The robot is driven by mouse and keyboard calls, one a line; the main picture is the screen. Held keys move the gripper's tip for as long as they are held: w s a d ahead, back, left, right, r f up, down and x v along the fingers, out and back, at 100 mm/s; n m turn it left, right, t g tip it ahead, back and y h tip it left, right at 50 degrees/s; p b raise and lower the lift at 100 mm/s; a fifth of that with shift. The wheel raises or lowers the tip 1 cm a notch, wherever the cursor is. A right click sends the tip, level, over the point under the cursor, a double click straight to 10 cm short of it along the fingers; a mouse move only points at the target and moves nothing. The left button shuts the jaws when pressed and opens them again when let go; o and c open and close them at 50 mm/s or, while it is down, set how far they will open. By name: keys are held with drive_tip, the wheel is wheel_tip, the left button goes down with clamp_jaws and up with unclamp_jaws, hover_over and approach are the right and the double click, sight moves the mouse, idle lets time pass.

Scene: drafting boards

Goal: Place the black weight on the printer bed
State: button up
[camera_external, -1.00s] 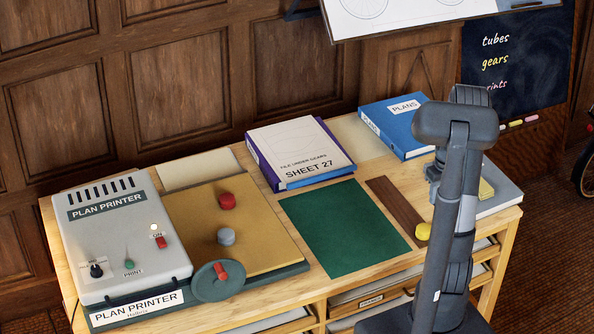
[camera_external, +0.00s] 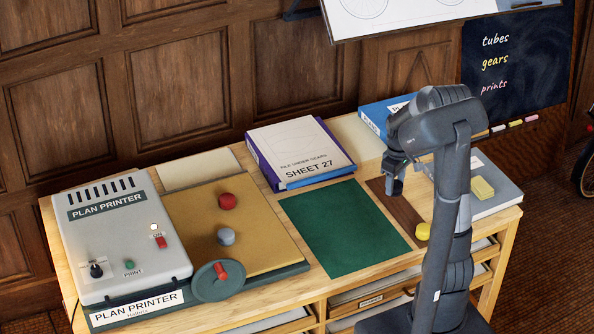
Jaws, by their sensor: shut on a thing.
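The printer bed (camera_external: 185,228) is the flat tan panel beside the grey plan printer (camera_external: 125,235). A red weight (camera_external: 227,201) and a grey weight (camera_external: 226,236) stand on it. My gripper (camera_external: 394,187) is over the dark brown strip at the right part of the table, well to the right of the bed. It is shut on a small dark thing at its fingertips, which I take to be the black weight; its shape is hardly visible. A yellow weight (camera_external: 423,231) sits at the near end of the brown strip (camera_external: 404,212).
A green mat (camera_external: 343,228) lies flat and clear between the bed and the strip. A blue plans binder (camera_external: 372,115) is behind my arm. A grey book with a yellow block (camera_external: 482,188) lies at right.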

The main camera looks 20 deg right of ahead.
drive_tip(key=w+a+r+n, duration=0.25)
drive_tip(key=a+n, duration=0.25)
drive_tip(key=a, duration=1.1)
drive_tip(key=n, duration=0.3)
hover_over(269, 248)
wheel_tip(269, 248, down, 7)
drive_tip(key=shift+a+r, duration=0.1)
drive_tip(key=shift+r, duration=0.1)
drive_tip(key=shift+f, duration=2)
drive_tip(key=shift+f, duration=0.2)
drive_tip(key=o, duration=1.3)
drive_tip(key=shift+o, duration=0.2)
